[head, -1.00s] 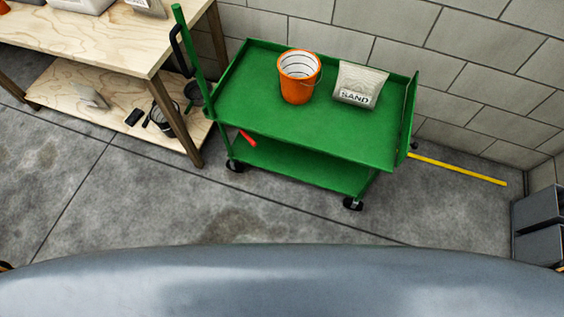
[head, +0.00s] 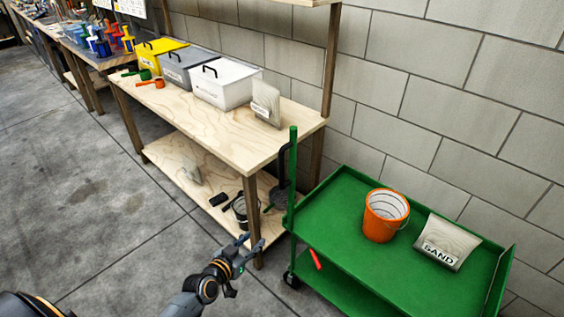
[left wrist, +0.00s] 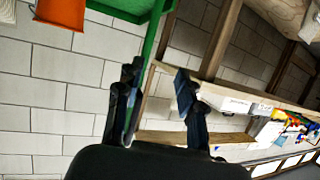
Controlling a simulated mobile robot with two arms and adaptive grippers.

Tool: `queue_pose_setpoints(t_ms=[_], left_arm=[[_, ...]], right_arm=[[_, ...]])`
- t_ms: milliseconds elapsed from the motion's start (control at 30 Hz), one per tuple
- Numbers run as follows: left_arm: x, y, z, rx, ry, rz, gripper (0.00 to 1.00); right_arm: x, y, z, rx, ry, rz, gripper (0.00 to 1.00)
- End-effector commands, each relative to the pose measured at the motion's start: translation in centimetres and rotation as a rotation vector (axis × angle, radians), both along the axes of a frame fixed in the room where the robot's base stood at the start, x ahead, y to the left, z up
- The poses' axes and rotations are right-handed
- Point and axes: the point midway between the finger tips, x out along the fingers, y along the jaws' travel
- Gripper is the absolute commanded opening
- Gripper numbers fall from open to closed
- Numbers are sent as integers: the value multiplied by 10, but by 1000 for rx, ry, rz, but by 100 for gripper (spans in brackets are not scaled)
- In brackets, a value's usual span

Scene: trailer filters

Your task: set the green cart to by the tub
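The green cart (head: 335,241) stands at the lower right of the head view, beside the wooden workbench, partly cut off by the frame. On its top deck are an orange bucket (head: 380,228) and a sand bag (head: 445,243). Its upright post with a black handle (head: 284,165) is at the bench end. My left gripper (head: 252,243) is open and empty, left of the cart and apparently apart from it. In the left wrist view its fingers (left wrist: 158,82) are spread, with green cart structure (left wrist: 147,50) beyond them. I see nothing clearly identifiable as the tub. My right gripper is out of view.
The workbench (head: 222,132) holds yellow, grey and white lidded boxes (head: 224,84). Its lower shelf (head: 170,160) carries small tools. A block wall (head: 430,90) runs behind the bench and cart. The concrete floor (head: 80,200) at left is clear.

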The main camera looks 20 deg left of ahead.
Motion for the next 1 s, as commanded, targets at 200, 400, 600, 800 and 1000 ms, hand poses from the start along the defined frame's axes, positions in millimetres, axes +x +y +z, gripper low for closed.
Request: queue_pose_setpoints(t_ms=[200,400,600,800,1000], left_arm=[[33,-2,152,-25,-297,-38,38],[40,-5,187,-34,-365,-50,38],[70,-8,188,-34,-366,-49,38],[113,-15,187,-36,-364,-49,38],[149,-20,186,-34,-363,-50,38]], right_arm=[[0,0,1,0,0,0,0],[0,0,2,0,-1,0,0],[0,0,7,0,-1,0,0],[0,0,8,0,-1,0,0],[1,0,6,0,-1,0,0]])
